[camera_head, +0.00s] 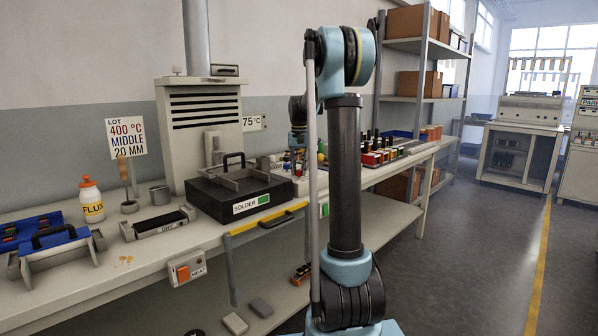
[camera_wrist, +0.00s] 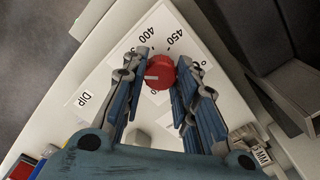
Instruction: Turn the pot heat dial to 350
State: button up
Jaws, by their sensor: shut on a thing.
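The red heat dial (camera_wrist: 160,72) sits on a white scale plate (camera_wrist: 118,82) in the wrist view. A pale pointer mark on the dial faces left in that view. The printed numbers 400 and 450 show above the dial; other numbers are partly covered by my fingers. My gripper (camera_wrist: 161,76) is shut on the dial, with one blue finger on each side.
A black solder pot (camera_head: 225,199) stands on the bench left of my arm. A sign (camera_head: 126,138) reads LOT 400 °C, MIDDLE, 20 MM. Coloured items line the bench behind my arm.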

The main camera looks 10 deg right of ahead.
jog(key=shift+w+m, duration=0.15)
jog(key=shift+m, duration=0.95)
jog(key=o, duration=1.1)
notch_tip(320, 180, up, 12)
jog(key=shift+f, duration=0.1)
